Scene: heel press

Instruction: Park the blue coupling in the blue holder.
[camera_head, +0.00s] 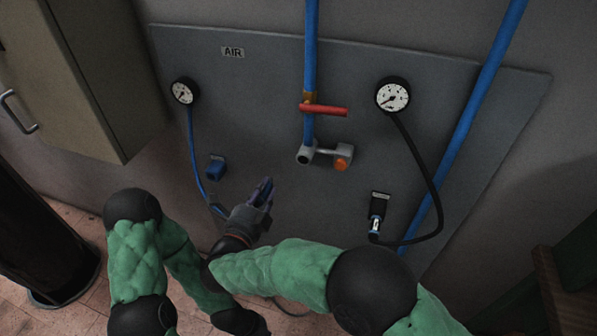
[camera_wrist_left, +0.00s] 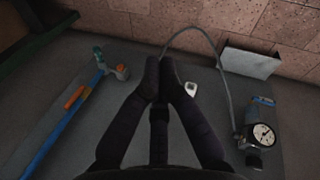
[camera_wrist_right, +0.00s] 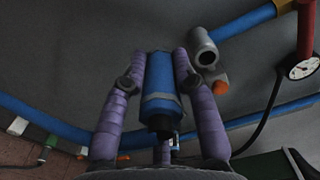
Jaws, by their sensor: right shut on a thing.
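The blue holder (camera_head: 216,167) is a small blue block on the grey panel, below the left gauge. My right gripper (camera_head: 262,193) is below and to the right of it, apart from it. In the right wrist view this gripper (camera_wrist_right: 160,75) is shut on the blue coupling (camera_wrist_right: 161,83), a blue cylinder between its purple fingers. The coupling is mostly hidden by the fingers in the head view. My left gripper (camera_wrist_left: 161,75) appears shut and empty in the left wrist view, with its fingertips together. I cannot make it out clearly in the head view.
The left gauge (camera_head: 184,91) has a blue hose (camera_head: 193,150) running down toward my right gripper. A red valve lever (camera_head: 323,110) and an orange-ended outlet (camera_head: 343,157) stick out mid-panel. A black hose (camera_head: 430,180) leads to a coupling at the lower right holder (camera_head: 380,197). A cabinet (camera_head: 85,75) stands left.

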